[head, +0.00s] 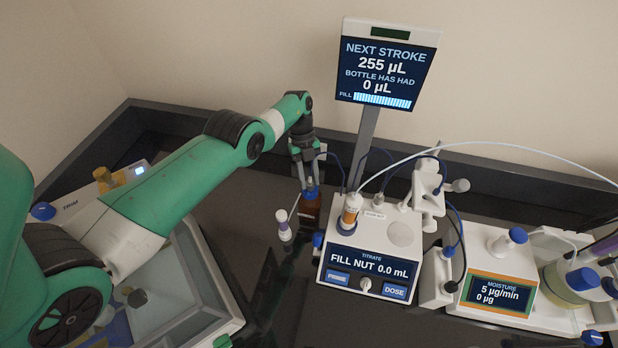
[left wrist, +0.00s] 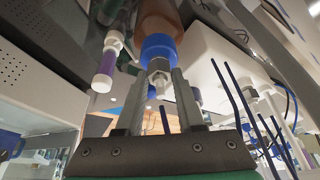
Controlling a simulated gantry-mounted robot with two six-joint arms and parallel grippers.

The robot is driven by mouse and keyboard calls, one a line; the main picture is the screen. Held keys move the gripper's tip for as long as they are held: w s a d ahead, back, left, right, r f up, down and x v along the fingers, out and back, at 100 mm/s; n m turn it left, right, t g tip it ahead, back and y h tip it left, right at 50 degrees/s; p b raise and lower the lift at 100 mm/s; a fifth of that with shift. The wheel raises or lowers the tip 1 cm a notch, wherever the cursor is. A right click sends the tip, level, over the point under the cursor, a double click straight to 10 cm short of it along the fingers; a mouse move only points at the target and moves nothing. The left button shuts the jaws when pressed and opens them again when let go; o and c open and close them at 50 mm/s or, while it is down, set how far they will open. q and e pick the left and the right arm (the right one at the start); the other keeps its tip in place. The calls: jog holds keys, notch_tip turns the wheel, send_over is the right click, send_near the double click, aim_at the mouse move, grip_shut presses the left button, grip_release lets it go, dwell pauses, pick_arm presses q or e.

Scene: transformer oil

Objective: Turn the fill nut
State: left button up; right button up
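My left gripper (head: 306,178) points down over a brown bottle (head: 310,212) with a blue cap (head: 312,191), left of the titrator (head: 365,262). The titrator's screen reads "FILL NUT 0.0 mL". In the left wrist view, the bottle's blue cap (left wrist: 158,45) lies beyond my fingertips (left wrist: 160,76). A pale metal nut (left wrist: 160,68) on the cap sits between the two fingers, one on each side. Whether the fingers press on it or stand just clear, I cannot tell. My right gripper is not in view.
A small white vial with a purple band (head: 283,226) stands left of the bottle. A display (head: 386,66) reads "NEXT STROKE 255 µL", "BOTTLE HAS HAD 0 µL". A moisture unit (head: 490,282) stands to the right. Thin tubes run behind the titrator.

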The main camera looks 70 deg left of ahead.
pick_arm(q)
grip_shut()
dwell(0.6)
jog(key=m+b, duration=0.1)
jog(key=b, duration=0.5)
jog(key=shift+w+a+f, duration=0.1)
jog(key=shift+f, duration=0.25)
jog(key=shift+r+g, duration=0.15)
jog(key=shift+g, duration=0.15)
jog(key=shift+r, duration=0.2)
jog(key=o, duration=0.5)
grip_release()
jog(key=shift+o, duration=0.2)
